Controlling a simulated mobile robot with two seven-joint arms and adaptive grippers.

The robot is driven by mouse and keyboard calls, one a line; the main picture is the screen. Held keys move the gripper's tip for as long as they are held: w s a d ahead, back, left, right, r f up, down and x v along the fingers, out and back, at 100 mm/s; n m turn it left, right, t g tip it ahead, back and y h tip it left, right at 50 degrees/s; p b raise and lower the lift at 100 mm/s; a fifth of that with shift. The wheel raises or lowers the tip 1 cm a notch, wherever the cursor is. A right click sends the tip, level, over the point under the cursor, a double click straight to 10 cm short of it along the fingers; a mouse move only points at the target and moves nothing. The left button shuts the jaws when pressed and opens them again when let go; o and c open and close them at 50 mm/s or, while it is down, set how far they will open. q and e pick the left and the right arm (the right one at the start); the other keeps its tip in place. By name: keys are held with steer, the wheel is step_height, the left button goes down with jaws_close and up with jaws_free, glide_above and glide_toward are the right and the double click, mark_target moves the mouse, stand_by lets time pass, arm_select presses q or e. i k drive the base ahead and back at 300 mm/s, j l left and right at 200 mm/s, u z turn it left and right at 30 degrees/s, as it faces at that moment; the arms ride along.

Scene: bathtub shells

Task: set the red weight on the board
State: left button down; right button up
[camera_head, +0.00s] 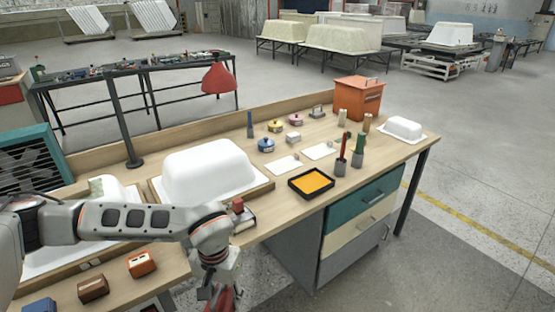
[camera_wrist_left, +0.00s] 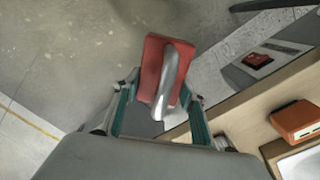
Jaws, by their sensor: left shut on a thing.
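My left gripper (camera_head: 218,291) is shut on the red weight (camera_head: 228,304) in front of the bench's near edge, low in the head view. In the left wrist view the red weight (camera_wrist_left: 152,66) shows as a red block with a bright metal handle between the fingers of my left gripper (camera_wrist_left: 155,112). It is held tilted, with grey floor behind it. Two small pale flat boards (camera_head: 283,165) (camera_head: 318,151) lie bare on the bench; a wooden board (camera_head: 262,190) lies under a white shell. I cannot tell which is meant. My right gripper is not in view.
The white shell (camera_head: 205,172) fills the bench's middle left. Orange (camera_head: 142,264), brown (camera_head: 93,288) and blue (camera_head: 39,306) blocks line the near edge. A dark tray with orange filling (camera_head: 311,183) and upright cylinders (camera_head: 341,160) stand near the pale boards. An orange box (camera_head: 358,98) stands behind.

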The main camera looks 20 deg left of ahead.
mark_target(65, 192)
steer(key=k+j, duration=0.65)
steer(key=j, duration=0.15)
